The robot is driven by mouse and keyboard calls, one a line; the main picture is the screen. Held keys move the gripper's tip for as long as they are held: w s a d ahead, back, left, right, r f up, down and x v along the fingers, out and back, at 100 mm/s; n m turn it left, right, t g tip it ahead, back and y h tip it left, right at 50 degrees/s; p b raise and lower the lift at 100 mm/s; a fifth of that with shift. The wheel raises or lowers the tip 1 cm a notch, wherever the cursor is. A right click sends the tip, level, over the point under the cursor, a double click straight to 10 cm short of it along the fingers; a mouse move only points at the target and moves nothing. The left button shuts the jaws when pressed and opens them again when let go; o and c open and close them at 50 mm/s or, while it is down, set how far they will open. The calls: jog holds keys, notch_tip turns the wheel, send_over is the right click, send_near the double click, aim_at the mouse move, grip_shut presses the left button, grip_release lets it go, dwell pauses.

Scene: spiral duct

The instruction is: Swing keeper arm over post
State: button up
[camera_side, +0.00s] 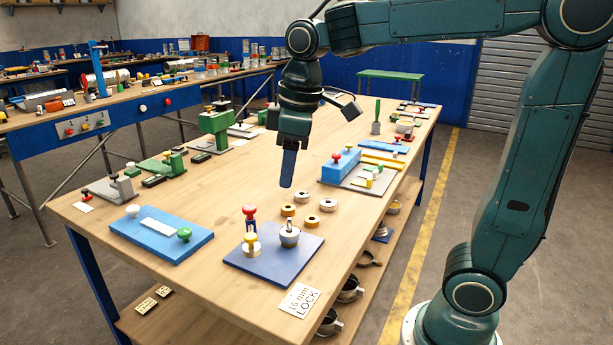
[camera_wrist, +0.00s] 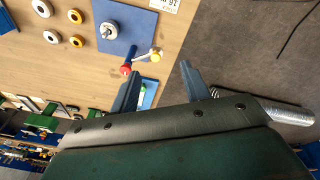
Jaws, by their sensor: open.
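A dark blue plate (camera_side: 275,268) lies near the front of the bench. A grey round piece (camera_side: 289,238) with an upright loop or post on top stands on it; in the wrist view it looks like a pale ring (camera_wrist: 108,30) with a darker centre. A red knob (camera_side: 249,212) and a yellow knob (camera_side: 251,243) stand at the plate's left. In the wrist view a short pale arm (camera_wrist: 142,56) runs between the red and yellow knobs, pointing away from the round piece. My gripper (camera_side: 287,182) is above the bench behind the plate, fingers apart (camera_wrist: 161,80) and empty.
Several small rings (camera_side: 310,221) lie just behind the plate. A light blue plate (camera_side: 161,238) with knobs is at left, and a blue block (camera_side: 341,167) at right. Bare wood separates them.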

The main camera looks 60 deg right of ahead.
aim_at(250, 235)
jog(key=w+f+n+g, duration=0.2)
jog(key=w+f+n, duration=0.1)
jog(key=w, duration=0.6)
jog(key=shift+w+a+f, duration=0.15)
jog(key=shift+w, duration=0.25)
jog(key=shift+f, duration=0.15)
notch_tip(250, 235, down, 14)
jog(key=shift+r, duration=0.25)
grip_shut()
